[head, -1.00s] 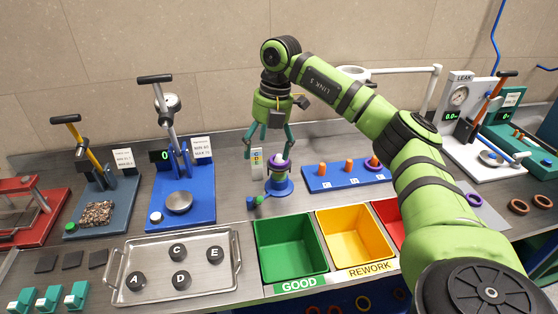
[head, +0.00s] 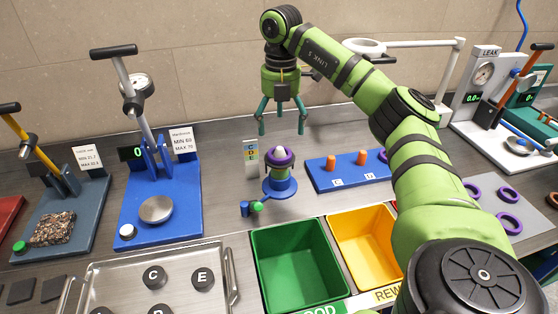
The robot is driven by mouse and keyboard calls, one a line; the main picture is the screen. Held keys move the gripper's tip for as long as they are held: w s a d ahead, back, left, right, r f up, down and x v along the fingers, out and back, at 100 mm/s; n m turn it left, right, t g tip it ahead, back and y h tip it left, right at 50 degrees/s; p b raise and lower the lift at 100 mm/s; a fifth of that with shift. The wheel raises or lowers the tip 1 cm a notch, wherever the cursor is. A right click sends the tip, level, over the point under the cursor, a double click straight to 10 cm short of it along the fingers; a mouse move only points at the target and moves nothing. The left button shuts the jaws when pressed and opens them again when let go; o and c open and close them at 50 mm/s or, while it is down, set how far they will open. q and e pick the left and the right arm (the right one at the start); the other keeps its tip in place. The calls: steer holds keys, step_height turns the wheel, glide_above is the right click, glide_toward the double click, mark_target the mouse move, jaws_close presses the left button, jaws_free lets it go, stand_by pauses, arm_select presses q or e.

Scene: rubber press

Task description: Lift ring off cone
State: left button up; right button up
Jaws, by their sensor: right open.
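A purple ring (head: 281,161) sits around the upper part of a cone gauge on a blue round base (head: 279,188). The cone's pale tip (head: 281,152) shows above the ring. A small card with coloured letter bands (head: 251,158) stands just left of the cone. My right gripper (head: 282,131) points down with its fingers spread, open and empty. In the picture it is just above the ring and cone, apart from them; its exact depth is hard to tell. My left gripper is not in view.
A green bin (head: 253,287) and a yellow bin (head: 337,262) stand in front of the cone. A blue board with orange pegs (head: 319,175) is to its right. A blue press (head: 133,205) and a metal tray (head: 232,262) are to the left. Purple rings (head: 509,222) lie at far right.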

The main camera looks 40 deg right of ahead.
mark_target(280, 148)
steer(key=shift+f, duration=0.85)
step_height(280, 148, down, 5)
steer(key=p, duration=0.2)
steer(key=shift+a+f+p, duration=0.1)
steer(key=shift+f+p, duration=0.05)
steer(key=shift+p, duration=0.2)
steer(key=shift+f, duration=0.4)
steer(key=shift+c, duration=0.8)
steer(key=c, duration=0.7)
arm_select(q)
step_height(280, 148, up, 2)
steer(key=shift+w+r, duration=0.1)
arm_select(e)
steer(key=c, duration=0.3)
